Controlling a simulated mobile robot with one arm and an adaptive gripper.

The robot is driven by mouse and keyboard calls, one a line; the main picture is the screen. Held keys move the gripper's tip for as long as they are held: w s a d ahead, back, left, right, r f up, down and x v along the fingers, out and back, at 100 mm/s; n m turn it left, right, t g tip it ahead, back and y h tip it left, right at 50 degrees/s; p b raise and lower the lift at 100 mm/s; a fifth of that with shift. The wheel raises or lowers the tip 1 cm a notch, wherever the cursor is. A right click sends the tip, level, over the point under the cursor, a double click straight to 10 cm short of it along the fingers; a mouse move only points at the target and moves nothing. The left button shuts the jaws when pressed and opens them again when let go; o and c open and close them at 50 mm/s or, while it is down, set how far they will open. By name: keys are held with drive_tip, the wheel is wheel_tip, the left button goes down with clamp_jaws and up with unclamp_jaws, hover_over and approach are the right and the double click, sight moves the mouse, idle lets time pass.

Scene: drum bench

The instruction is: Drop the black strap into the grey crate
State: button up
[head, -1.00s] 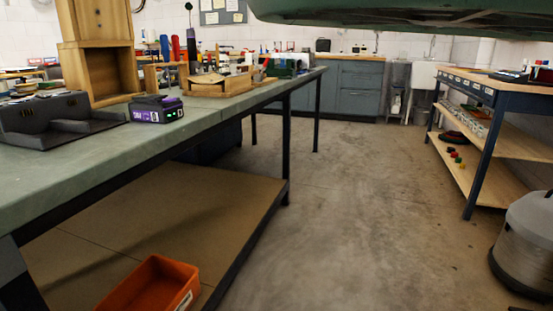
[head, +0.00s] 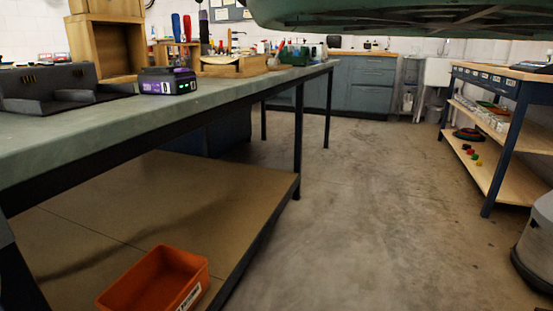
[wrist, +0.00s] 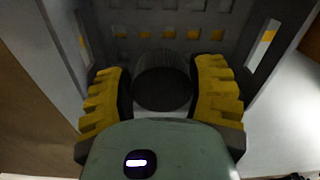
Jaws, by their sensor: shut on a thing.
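In the wrist view my gripper (wrist: 161,100) has its two yellow ribbed fingers closed on a round, dark, ribbed thing, which I take to be the black strap (wrist: 163,66). The strap sits between the fingertips, and its lower part is in shadow. Grey slotted walls of the grey crate (wrist: 222,47) rise beyond and on both sides of the fingers, with yellow showing through some slots. I cannot tell how high the strap is above the crate floor.
A green-topped bench (head: 110,125) runs along the left, with a dark grey stand (head: 50,92) and a purple-black battery (head: 167,82) on it. An orange bin (head: 150,280) stands on its lower shelf. A shelved cart (head: 500,130) stands right. The floor (head: 350,210) between is clear.

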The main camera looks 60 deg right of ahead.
drive_tip(key=shift+f, duration=0.2)
drive_tip(key=o, duration=1.2)
drive_tip(key=shift+o, duration=0.2)
drive_tip(key=shift+a+r, duration=0.1)
drive_tip(key=shift+r, duration=0.05)
drive_tip(key=shift+r, duration=3.55)
drive_tip(key=shift+r, duration=0.15)
